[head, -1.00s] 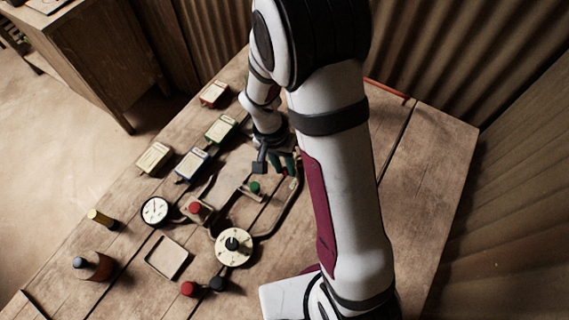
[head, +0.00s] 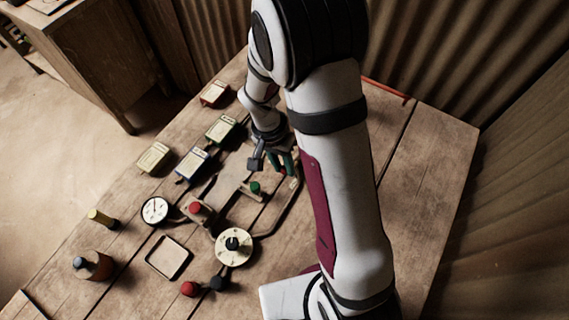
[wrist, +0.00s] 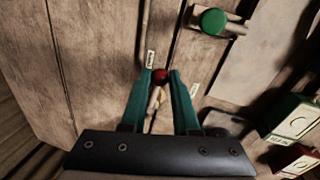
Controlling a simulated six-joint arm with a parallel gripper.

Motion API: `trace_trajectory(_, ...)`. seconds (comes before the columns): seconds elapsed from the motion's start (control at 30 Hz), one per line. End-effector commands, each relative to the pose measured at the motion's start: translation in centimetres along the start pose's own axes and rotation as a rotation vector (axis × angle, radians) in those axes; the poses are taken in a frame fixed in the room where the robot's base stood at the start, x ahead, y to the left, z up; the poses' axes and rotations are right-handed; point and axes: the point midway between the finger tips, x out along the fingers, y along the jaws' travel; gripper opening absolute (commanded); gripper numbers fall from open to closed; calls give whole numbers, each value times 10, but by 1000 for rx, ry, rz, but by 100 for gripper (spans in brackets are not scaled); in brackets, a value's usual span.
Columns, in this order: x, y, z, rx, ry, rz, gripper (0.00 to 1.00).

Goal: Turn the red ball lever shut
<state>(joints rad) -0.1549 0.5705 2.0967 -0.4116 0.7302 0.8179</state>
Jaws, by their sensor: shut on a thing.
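The red ball (wrist: 160,76) of the lever sits between the teal fingers of my gripper (wrist: 161,73) in the wrist view. My gripper is shut on it. The lever's pale arm (wrist: 154,100) runs from the ball back between the fingers, partly in shadow. A small white label (wrist: 149,59) lies beside the ball. In the head view my gripper (head: 281,164) is low over the far part of the pipework, and the ball there is mostly hidden by the fingers.
A green knob (head: 255,187) on a valve stands close to my gripper and also shows in the wrist view (wrist: 213,21). A red knob (head: 195,208), a gauge (head: 155,210) and a cream dial (head: 233,246) stand nearer. Several labelled boxes, including a green one (head: 220,129), line the left.

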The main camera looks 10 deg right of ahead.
Motion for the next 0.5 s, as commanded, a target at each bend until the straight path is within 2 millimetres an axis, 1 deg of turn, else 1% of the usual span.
trace_trajectory(0.17, -2, -8, -4, 122, -20, -2, 0)
trace_trajectory(0.5, -6, -25, -15, 435, -81, -3, 0)
